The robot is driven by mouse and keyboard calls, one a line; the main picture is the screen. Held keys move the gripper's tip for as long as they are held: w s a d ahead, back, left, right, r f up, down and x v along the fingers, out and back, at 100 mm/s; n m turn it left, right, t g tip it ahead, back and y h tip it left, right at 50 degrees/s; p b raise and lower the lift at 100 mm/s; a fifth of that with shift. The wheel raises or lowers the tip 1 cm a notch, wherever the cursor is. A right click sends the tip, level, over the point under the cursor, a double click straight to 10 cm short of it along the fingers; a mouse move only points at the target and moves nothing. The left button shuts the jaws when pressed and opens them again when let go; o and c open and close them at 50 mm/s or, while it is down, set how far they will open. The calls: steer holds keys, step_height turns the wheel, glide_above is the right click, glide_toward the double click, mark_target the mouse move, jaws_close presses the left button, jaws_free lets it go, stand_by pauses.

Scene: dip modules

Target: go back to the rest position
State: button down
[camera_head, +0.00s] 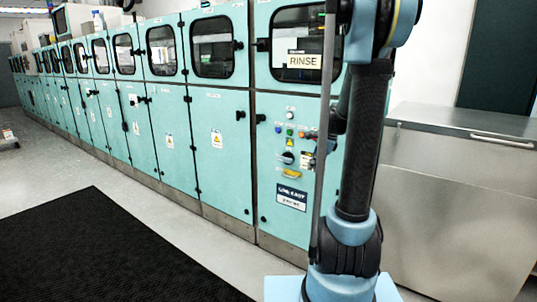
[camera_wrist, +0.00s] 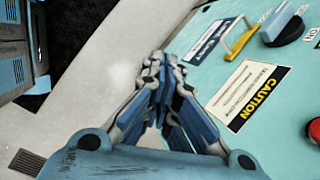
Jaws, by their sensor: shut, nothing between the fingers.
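My gripper (camera_wrist: 160,75) shows in the wrist view with its fingers drawn together at the tips. Nothing shows between the fingers. I cannot tell the exact gap between the fingertips and the panel. In the head view, my black and blue arm stands upright at the right, in front of the teal cabinets.
A long row of teal cabinets (camera_head: 218,145) runs to the far left. A steel counter (camera_head: 460,200) stands at the right. A black mat (camera_head: 100,255) lies on open floor.

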steer(key=s+f+n+h, duration=0.1)
steer(key=s+f+n, duration=0.1)
steer(key=s+n, duration=0.7)
steer(key=s+a+f+n+h, duration=0.1)
steer(key=s+n, duration=0.9)
steer(key=s, duration=1.2)
steer(key=shift+s+f+g+h, duration=0.3)
steer(key=shift+f+h, duration=0.3)
steer(key=shift+f, duration=0.3)
